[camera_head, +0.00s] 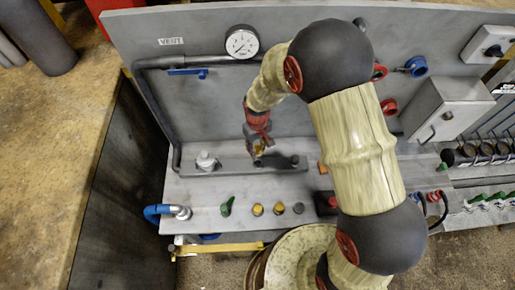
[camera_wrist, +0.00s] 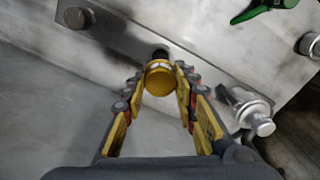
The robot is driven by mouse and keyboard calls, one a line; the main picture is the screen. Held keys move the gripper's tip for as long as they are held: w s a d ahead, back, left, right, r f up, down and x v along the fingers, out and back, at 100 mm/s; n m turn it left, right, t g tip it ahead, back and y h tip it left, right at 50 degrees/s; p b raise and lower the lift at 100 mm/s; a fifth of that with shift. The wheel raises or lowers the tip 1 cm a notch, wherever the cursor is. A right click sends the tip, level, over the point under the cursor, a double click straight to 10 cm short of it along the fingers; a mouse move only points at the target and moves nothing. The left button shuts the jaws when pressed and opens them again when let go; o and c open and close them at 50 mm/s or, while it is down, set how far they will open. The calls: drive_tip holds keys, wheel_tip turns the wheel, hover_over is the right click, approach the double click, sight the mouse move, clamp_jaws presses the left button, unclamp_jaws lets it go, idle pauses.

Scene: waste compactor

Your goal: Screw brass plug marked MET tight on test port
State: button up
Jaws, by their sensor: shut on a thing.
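My gripper (camera_head: 258,150) is low over the grey metal bar on the bench, at the foot of the back panel. In the wrist view its fingers (camera_wrist: 160,88) are closed on a round brass plug (camera_wrist: 159,79), one finger on each side. The plug's marking cannot be read. A dark round opening or stub on the bar, which looks like the test port (camera_wrist: 160,54), shows just beyond the plug. I cannot tell whether plug and port touch. The gripper hides the port in the head view.
Two brass plugs (camera_head: 257,209) (camera_head: 279,208) and a grey one (camera_head: 298,208) stand on the front bench. A pale fitting (camera_head: 206,160) stands on the bar, left of my gripper.

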drive_tip(key=shift+f+b, duration=1.95)
drive_tip(key=shift+f, duration=0.9)
drive_tip(key=n, duration=0.4)
drive_tip(key=shift+r+n, duration=0.15)
drive_tip(key=shift+n, duration=0.45)
drive_tip(key=n, duration=0.2)
drive_tip(key=shift+n, duration=1.6)
